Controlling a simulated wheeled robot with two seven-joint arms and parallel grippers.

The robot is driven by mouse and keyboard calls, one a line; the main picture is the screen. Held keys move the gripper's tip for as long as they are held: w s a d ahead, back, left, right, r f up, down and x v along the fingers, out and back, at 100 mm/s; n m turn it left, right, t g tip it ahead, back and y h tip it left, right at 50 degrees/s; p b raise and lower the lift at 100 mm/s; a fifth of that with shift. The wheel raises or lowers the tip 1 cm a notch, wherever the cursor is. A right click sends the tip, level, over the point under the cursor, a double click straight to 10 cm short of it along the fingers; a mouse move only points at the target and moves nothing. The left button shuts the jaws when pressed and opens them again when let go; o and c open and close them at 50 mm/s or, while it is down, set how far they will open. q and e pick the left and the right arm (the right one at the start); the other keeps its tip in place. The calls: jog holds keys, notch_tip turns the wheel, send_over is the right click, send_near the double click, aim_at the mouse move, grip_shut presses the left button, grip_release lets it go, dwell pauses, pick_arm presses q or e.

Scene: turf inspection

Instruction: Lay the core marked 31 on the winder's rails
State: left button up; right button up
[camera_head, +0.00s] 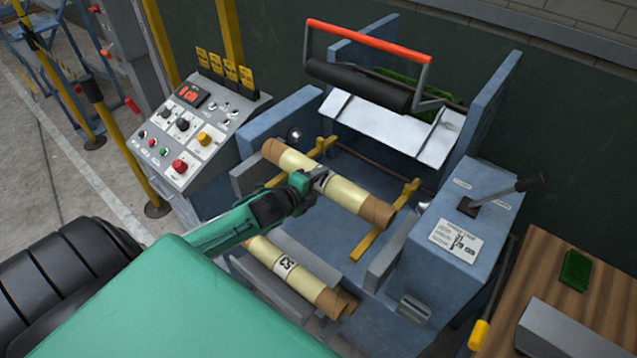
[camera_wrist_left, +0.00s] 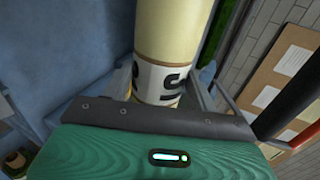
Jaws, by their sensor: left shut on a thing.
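My left gripper (camera_head: 312,186) is shut on a cream core (camera_head: 350,195) with brown ends, around its middle. The core lies across the winder, over its two yellow rails (camera_head: 368,240); I cannot tell whether it touches them. The jaws hide most of its label. In the left wrist view the core (camera_wrist_left: 172,30) runs up from the gripper, and its black-and-white label (camera_wrist_left: 160,84) shows only in part, so the number is not readable. Another core (camera_head: 302,281), with a label that seems to end in 3, lies in the front holder. My right gripper is not in view.
A button panel (camera_head: 190,130) stands left of the winder. A lever box (camera_head: 465,225) stands at its right. A red-handled roller frame (camera_head: 370,45) is over the back, above a white plate (camera_head: 395,125). A wooden table (camera_head: 540,275) is at the lower right.

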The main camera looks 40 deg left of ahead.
pick_arm(q)
jog(key=shift+w+r, duration=0.1)
jog(key=shift+w, duration=0.25)
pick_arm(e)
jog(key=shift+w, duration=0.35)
pick_arm(q)
jog(key=shift+s+r, duration=0.15)
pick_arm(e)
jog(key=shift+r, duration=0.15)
